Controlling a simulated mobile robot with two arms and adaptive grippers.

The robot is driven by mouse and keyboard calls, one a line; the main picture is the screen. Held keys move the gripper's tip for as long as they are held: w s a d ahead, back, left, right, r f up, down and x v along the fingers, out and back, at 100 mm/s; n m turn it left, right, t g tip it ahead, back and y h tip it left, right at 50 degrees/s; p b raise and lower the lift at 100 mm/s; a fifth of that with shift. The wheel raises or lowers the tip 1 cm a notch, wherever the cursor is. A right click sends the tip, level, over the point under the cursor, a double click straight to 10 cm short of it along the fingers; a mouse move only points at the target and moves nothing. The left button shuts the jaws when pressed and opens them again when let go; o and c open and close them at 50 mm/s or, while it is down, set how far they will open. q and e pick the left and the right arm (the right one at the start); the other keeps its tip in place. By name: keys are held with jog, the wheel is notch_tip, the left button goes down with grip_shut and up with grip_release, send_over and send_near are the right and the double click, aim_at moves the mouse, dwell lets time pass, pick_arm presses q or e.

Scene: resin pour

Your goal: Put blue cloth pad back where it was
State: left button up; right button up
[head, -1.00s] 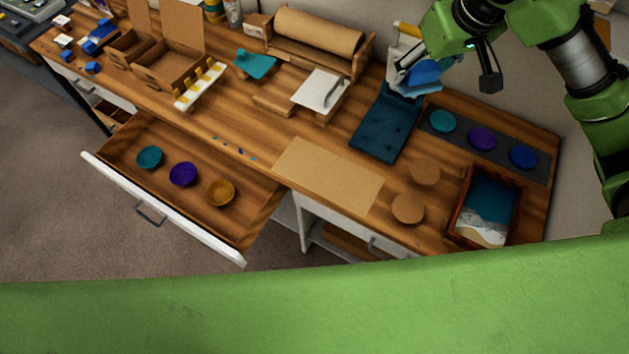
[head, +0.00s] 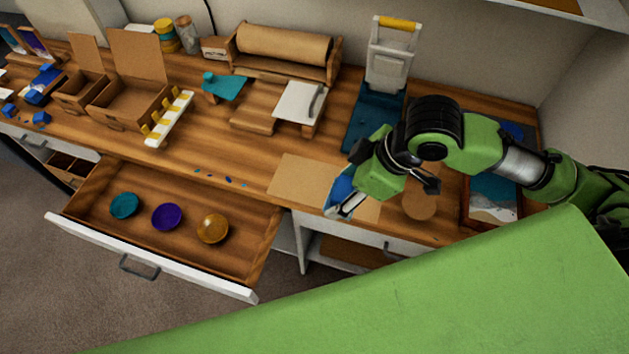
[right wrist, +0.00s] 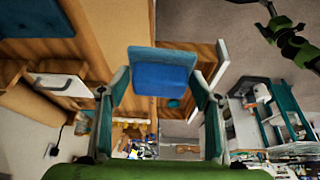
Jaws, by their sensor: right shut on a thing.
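The gripper is shut on the pad. The gripper and arm hide part of the pad in the head view. In the right wrist view a green and black arm, seemingly my left one, shows at the upper right; its jaw state is unclear.
An open drawer (head: 90,246) with three bowls juts out at left. The tan sheet (head: 297,176) lies flat on the desk. A dark blue mat (head: 365,118) with a white, yellow-handled device (head: 388,65) is behind. A resin tray (head: 492,222) stands right, partly behind my arm.

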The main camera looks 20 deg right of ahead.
jog(key=shift+s+a+f+n, duration=0.15)
jog(key=shift+f+n, duration=0.05)
jog(key=shift+n, duration=0.1)
jog(key=shift+w+a+f, duration=0.1)
jog(key=shift+w+f, duration=0.05)
jog(key=shift+w, duration=0.1)
jog(key=w+f+p, duration=0.1)
jog(key=w+f, duration=0.1)
jog(key=w, duration=0.2)
jog(key=w+f, duration=0.3)
jog(key=w, duration=0.1)
jog(key=w+f+p, duration=0.1)
jog(key=w+f, duration=0.2)
jog(key=w, duration=0.1)
jog(key=shift+w+a+f+p, duration=0.15)
jog(key=shift+a+f+p, duration=0.05)
jog(key=shift+a+p, duration=0.15)
jog(key=shift+w+f, duration=0.35)
jog(key=shift+f, duration=0.15)
notch_tip(320, 180, down, 3)
jog(key=shift+w+p, duration=0.1)
jog(key=shift+p, duration=0.55)
pick_arm(q)
jog(key=r, duration=0.2)
jog(key=a+r, duration=0.1)
jog(key=shift+w+a+r, duration=0.15)
jog(key=shift+r, duration=0.25)
pick_arm(e)
jog(key=shift+f, duration=0.2)
